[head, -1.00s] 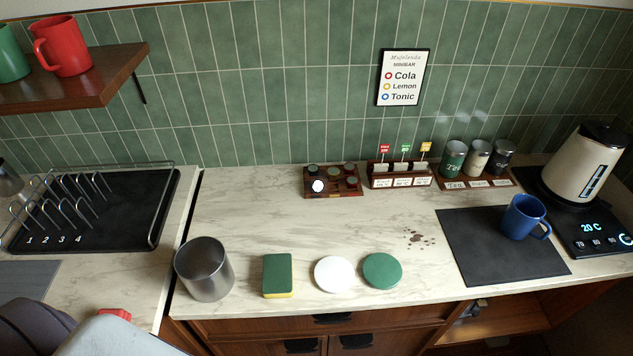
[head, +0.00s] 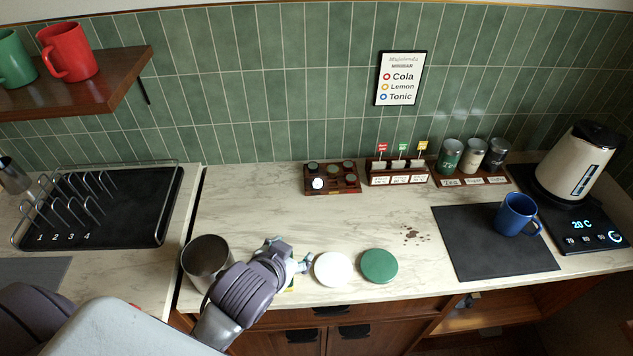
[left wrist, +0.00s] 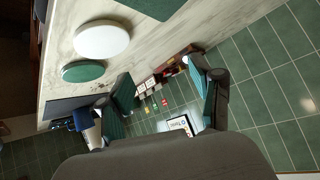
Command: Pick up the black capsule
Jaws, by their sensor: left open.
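A small wooden rack (head: 333,190) at the back of the counter holds several round capsules, most of them dark and one white (head: 318,183). Which dark one is the black capsule I cannot tell for sure at this size. The rack also shows in the left wrist view (left wrist: 177,62), partly beside a finger. My left gripper (head: 299,257) is over the front of the counter, above the sponge and well short of the rack. In the left wrist view its two fingers are spread with nothing between them. My right gripper is in neither view.
A steel canister (head: 205,258) stands left of my gripper. A white disc (head: 333,269) and a green disc (head: 379,266) lie to its right. The sponge is mostly hidden under the gripper. A sachet stand (head: 399,179) is right of the rack. The counter before the rack is clear.

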